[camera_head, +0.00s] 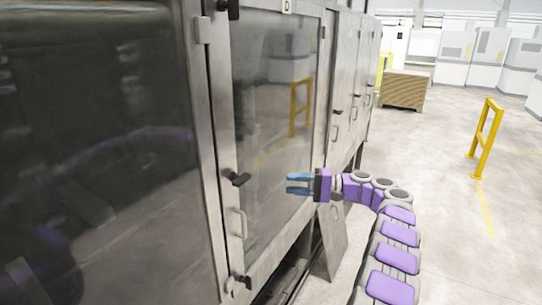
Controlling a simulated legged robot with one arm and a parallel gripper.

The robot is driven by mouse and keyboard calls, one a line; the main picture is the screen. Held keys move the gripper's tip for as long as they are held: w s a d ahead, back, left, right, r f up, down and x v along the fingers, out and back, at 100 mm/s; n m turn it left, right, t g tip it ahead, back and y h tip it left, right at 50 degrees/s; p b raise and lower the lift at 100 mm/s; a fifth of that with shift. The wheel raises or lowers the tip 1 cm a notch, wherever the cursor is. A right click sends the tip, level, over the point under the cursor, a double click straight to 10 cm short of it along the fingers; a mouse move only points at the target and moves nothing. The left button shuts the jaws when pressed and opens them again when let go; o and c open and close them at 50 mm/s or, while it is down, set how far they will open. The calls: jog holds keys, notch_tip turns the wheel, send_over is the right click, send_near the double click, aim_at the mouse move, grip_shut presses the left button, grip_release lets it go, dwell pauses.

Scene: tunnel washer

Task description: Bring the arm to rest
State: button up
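My gripper (299,185) has two blue fingers with a gap between them and nothing in the gap. It points left toward the washer's glass door (273,120), in front of the door's lower right part. I cannot tell whether the fingertips touch the door. My purple and grey arm (395,238) reaches up from the bottom right and bends left at the wrist. The tunnel washer (205,150) fills the left side with metal-framed doors that look closed.
A black latch (239,179) and a metal handle (238,223) stick out from the door frame. A grey panel (331,240) leans below the washer. A yellow barrier (485,138) stands at right. A wooden crate (404,90) stands farther back. The floor between is open.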

jog(key=s+a+f+g+h+b, duration=0.25)
jog(key=s+a+b, duration=0.35)
jog(key=s+a, duration=0.45)
jog(key=s+a+f+n+g+h+b, duration=0.1)
jog(key=s+a+f+h+b, duration=0.2)
jog(key=s, duration=0.5)
jog(key=s+a+f+g+h+b, duration=0.2)
jog(key=s+a+f, duration=0.15)
jog(key=s, duration=0.45)
jog(key=s+d+f+h+b, duration=0.3)
jog(key=s+d+f, duration=0.2)
jog(key=s, duration=0.5)
jog(key=s+d+f+n+h+b, duration=0.1)
jog(key=s+d+f+h+b, duration=0.2)
jog(key=s+f, duration=0.6)
jog(key=s+d+f+n+h+b, duration=0.1)
jog(key=s+d+f+h+b, duration=0.2)
jog(key=s+d+f, duration=0.4)
jog(key=s+d+h, duration=0.1)
jog(key=s, duration=0.3)
